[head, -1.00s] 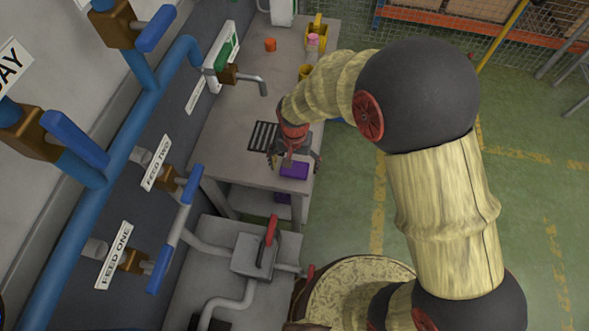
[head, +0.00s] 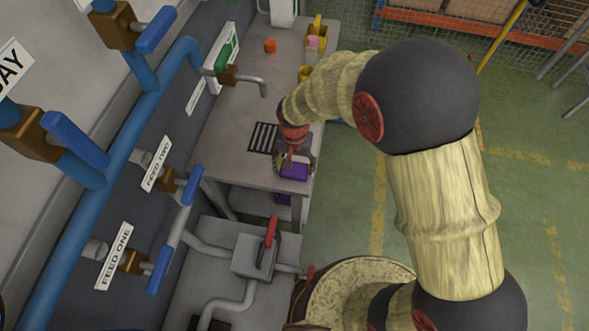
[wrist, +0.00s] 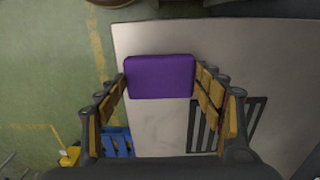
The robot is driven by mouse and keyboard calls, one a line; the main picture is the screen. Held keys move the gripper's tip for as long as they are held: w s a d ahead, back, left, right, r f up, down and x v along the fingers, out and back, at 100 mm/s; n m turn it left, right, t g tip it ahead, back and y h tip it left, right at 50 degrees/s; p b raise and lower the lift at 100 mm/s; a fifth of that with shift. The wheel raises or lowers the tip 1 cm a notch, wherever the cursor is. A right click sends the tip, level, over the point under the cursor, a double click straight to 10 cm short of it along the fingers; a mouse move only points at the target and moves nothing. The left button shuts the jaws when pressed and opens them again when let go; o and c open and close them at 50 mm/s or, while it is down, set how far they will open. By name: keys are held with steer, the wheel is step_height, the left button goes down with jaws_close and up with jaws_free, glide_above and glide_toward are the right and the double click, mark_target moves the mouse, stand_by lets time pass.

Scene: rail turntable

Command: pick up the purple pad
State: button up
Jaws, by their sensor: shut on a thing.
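The purple pad (wrist: 160,77) is a flat, block-like piece between my gripper's fingers in the wrist view. In the head view the pad (head: 294,171) is at the near right corner of the grey table (head: 228,150). My gripper (head: 294,163) is above it, shut on its two sides, with a finger at the left and right edges in the wrist view (wrist: 159,85). I cannot tell whether the pad's underside touches the table top.
A black slotted grate (head: 262,138) lies on the table left of my gripper. An orange piece (head: 270,45) and yellow holders (head: 317,28) stand farther back. Pipes with a red-handled valve (head: 271,231) are in front of the table. Green floor is clear at right.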

steer(key=shift+r, duration=0.1)
steer(key=shift+r, duration=0.6)
steer(key=s+d+r+p, duration=0.3)
steer(key=s+r, duration=0.8)
steer(key=s, duration=0.2)
steer(key=shift+s+d+r, duration=0.3)
steer(key=o, duration=0.5)
steer(key=c, duration=0.3)
